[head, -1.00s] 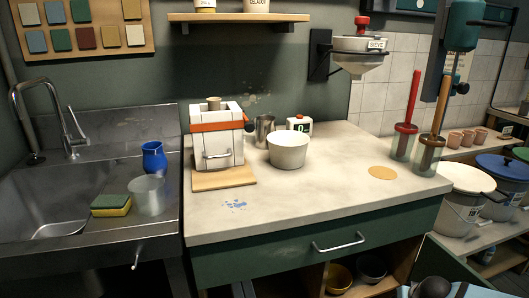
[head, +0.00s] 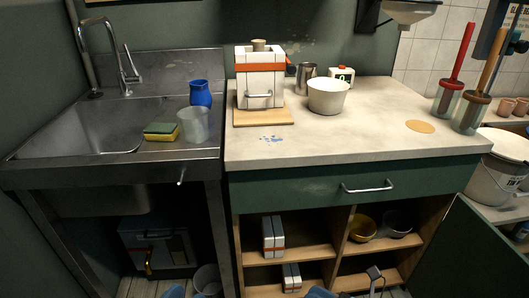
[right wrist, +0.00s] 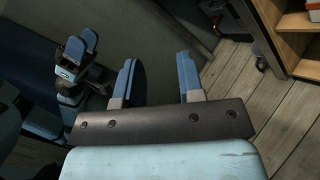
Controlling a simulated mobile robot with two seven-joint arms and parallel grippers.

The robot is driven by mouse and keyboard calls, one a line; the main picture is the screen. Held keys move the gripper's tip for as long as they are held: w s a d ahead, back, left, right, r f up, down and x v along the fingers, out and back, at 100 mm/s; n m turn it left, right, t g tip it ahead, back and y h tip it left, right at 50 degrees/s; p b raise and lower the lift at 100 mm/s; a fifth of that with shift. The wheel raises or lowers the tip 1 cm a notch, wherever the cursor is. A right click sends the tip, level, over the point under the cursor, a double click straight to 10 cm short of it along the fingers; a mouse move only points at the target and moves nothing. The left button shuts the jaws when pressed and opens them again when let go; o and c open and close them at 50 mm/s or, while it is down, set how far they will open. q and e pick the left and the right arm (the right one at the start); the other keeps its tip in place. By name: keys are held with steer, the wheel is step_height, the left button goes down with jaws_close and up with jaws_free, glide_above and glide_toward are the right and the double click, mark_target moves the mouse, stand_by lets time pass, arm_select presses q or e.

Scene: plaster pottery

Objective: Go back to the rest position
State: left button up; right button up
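My right gripper (right wrist: 156,72) is open in the right wrist view. Its two blue fingers are wide apart with nothing between them, above the wooden floor. My left gripper (right wrist: 82,44) shows at the upper left of that view. Its two blue fingertips look apart, with nothing seen between them. In the head view only small blue parts show at the bottom edge, and I cannot make out either gripper's fingers there.
The worktop (head: 330,146) carries a white pot (head: 328,98), a white-and-orange plaster mould (head: 260,82) and a metal pitcher (head: 306,76). The sink (head: 90,130) is at left. An open cupboard with bowls (head: 362,229) and moulds (head: 273,236) lies below.

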steer(key=s+d+r+n+t+h+p, duration=0.1)
steer(key=r+n+t+h+p, duration=0.25)
steer(key=n, duration=0.85)
steer(key=s+r+n+t+h+p, duration=0.15)
steer(key=r+n+p, duration=0.35)
steer(key=n, duration=0.7)
steer(key=s+d+r+n+t+h+p, duration=0.1)
steer(key=r+n+h+p, duration=0.15)
steer(key=r+n, duration=0.65)
arm_select(q)
steer(key=s+a+r+g+y+p, duration=0.4)
steer(key=a+r+p, duration=0.3)
steer(key=p, duration=1.8)
steer(key=shift+s+r+g+y, duration=0.2)
steer(key=shift+r+g+y, duration=0.4)
steer(key=shift+g, duration=0.3)
arm_select(e)
steer(key=s+d+n+g+h, duration=0.2)
steer(key=s+d+g+h, duration=0.2)
steer(key=s+d+g, duration=0.1)
steer(key=shift+s+d+n+h, duration=0.2)
steer(key=shift+d+n+h, duration=0.15)
steer(key=shift+d, duration=0.2)
arm_select(q)
steer(key=shift+a, duration=0.1)
